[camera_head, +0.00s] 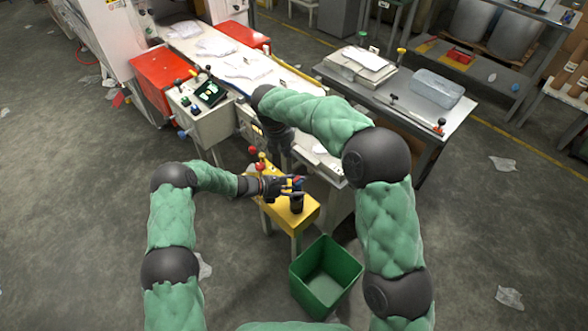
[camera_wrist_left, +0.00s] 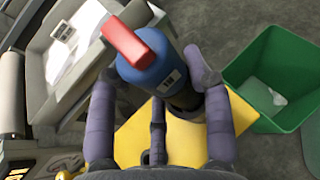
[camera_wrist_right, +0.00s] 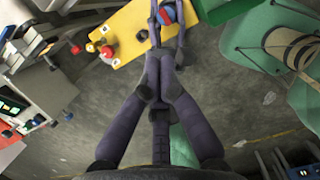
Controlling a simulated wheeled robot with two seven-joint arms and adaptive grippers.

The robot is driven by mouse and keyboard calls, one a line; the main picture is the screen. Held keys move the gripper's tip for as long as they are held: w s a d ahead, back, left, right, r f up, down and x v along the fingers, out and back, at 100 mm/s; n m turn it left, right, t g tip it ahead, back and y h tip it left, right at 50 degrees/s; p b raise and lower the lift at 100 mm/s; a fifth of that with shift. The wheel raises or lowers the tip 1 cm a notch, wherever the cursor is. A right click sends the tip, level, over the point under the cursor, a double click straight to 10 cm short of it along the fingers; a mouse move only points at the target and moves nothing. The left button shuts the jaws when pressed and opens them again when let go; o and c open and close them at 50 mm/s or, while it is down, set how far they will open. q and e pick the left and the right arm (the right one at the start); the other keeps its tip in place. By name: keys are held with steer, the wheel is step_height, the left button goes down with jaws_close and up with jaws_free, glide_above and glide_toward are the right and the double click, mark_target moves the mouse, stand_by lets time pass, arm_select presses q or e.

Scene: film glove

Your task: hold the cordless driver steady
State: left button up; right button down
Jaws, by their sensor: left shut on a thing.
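The cordless driver (camera_head: 297,202) stands on the yellow stool (camera_head: 308,212), with a dark lower part. In the left wrist view its blue body (camera_wrist_left: 148,62) and red top block show close up, leaning left in the picture. My left gripper (camera_head: 287,187) is shut on it, with dark fingers on both sides of the body; its lower part is partly hidden. My right gripper (camera_wrist_right: 166,62) points toward the driver, whose blue and red top (camera_wrist_right: 165,15) shows at the upper edge. Its fingers lie close together; whether they touch the driver is unclear.
A green bin (camera_head: 345,264) stands on the floor in front of the stool. A machine bench with a control box (camera_head: 209,92) lies behind. A grey table (camera_head: 440,125) is at the right. Floor left is mostly clear.

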mark_target(293, 181)
steer(key=x, duration=1.4)
steer(key=shift+w+d+f, duration=0.1)
steer(key=shift+d, duration=0.1)
steer(key=shift+w+d+f+g+y, duration=0.15)
steer(key=shift+d+f+g+y, duration=0.15)
steer(key=shift+g+y, duration=0.25)
steer(key=shift+f+g+y, duration=0.25)
steer(key=shift+g+y, duration=0.4)
steer(key=shift+g, duration=0.1)
steer(key=shift+a+f, duration=0.1)
steer(key=shift+s+a, duration=0.6)
steer(key=shift+s, duration=0.25)
step_height(293, 181, up, 15)
steer(key=w, duration=0.1)
steer(key=shift+w+d, duration=0.25)
steer(key=shift+w, duration=0.05)
